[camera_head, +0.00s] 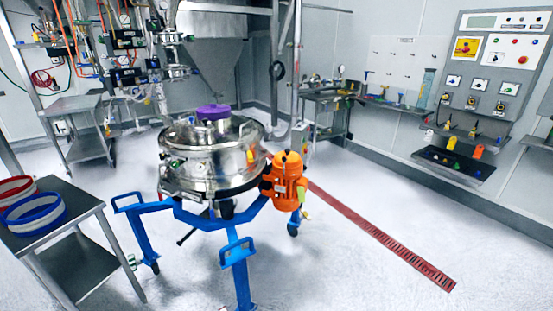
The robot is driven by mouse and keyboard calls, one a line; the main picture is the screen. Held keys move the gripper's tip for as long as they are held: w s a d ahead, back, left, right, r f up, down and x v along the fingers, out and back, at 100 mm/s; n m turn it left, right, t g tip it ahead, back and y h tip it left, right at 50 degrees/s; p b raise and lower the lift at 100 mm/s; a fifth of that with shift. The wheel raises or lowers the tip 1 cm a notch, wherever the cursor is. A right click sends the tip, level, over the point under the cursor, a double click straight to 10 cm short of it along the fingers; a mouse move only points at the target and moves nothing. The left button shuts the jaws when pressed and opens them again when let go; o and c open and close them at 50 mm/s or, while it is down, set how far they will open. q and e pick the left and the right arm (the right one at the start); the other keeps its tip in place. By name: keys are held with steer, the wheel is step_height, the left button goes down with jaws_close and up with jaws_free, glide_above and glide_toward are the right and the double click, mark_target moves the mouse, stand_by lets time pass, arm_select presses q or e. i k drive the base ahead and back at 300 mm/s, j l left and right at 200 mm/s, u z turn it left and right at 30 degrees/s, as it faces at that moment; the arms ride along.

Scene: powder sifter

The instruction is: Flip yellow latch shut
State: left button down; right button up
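The round steel sifter (212,166) stands in the middle on a blue wheeled frame (182,213). Its lid has a purple cap (213,112) on top. A small yellow piece (250,156) shows on the sifter's right side, close to the orange motor (288,180). It may be the yellow latch, but it is too small to tell whether it is open or shut. Neither of my grippers shows in the view.
A steel table (62,240) at the left holds a red-rimmed ring (14,190) and a blue-rimmed ring (33,213). A control panel (490,85) is on the right wall. A red floor grate (385,238) runs through open floor at the right.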

mark_target(250, 157)
steer(key=l+z, duration=0.15)
steer(key=l, duration=0.35)
steer(key=i+l+z, duration=0.2)
steer(key=l, duration=0.25)
steer(key=l+z, duration=0.15)
steer(key=l, duration=0.3)
